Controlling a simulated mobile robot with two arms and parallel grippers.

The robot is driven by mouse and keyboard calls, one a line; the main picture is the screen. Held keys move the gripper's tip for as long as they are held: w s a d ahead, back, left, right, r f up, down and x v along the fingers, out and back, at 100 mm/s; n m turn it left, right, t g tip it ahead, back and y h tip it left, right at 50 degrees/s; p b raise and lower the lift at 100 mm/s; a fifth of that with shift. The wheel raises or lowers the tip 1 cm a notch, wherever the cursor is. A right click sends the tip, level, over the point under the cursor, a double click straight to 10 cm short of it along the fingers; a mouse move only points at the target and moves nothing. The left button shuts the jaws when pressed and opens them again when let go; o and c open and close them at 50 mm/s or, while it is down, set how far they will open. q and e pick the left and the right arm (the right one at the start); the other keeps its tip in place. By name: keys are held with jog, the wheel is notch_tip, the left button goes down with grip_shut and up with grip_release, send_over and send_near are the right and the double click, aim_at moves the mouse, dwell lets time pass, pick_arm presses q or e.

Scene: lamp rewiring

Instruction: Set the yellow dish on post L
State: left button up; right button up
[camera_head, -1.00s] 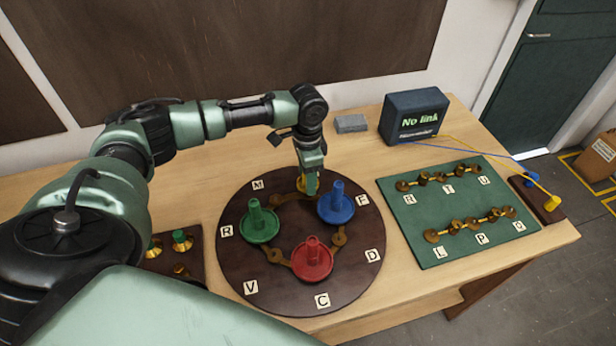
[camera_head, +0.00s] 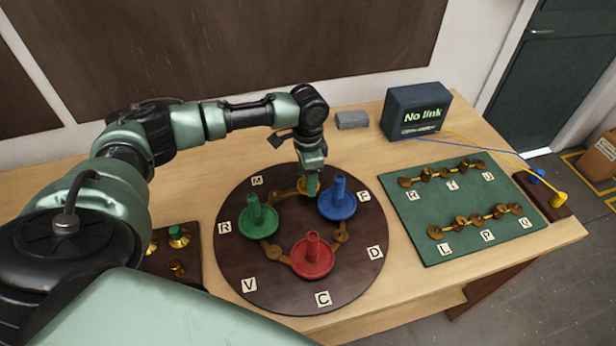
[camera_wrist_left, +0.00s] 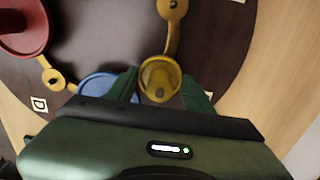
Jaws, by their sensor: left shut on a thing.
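The yellow dish (camera_wrist_left: 160,78) is at the far side of the round dark board, between labels M and F. My left gripper (camera_wrist_left: 162,92) points down at it, with one finger on each side, and is shut on it. In the head view the gripper (camera_head: 313,172) partly hides the dish (camera_head: 311,187). I cannot tell whether the dish is clear of its post. Post L (camera_head: 436,232) is the left end of the front row on the green board (camera_head: 425,205), by the L label. No dish is on it. My right gripper is out of view.
The blue dish (camera_head: 337,203) stands close to the gripper's right. The green (camera_head: 262,222) and red (camera_head: 312,258) dishes are on the same round board (camera_head: 240,285).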

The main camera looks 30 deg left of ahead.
pick_arm(q)
jog(key=shift+f, duration=0.35)
jog(key=o, duration=1.5)
jog(key=shift+c, duration=0.2)
jog(key=shift+r, duration=0.25)
notch_tip(320, 180, up, 6)
jog(key=shift+r+b, duration=0.15)
jog(key=shift+b, duration=0.7)
jog(key=shift+r, duration=0.55)
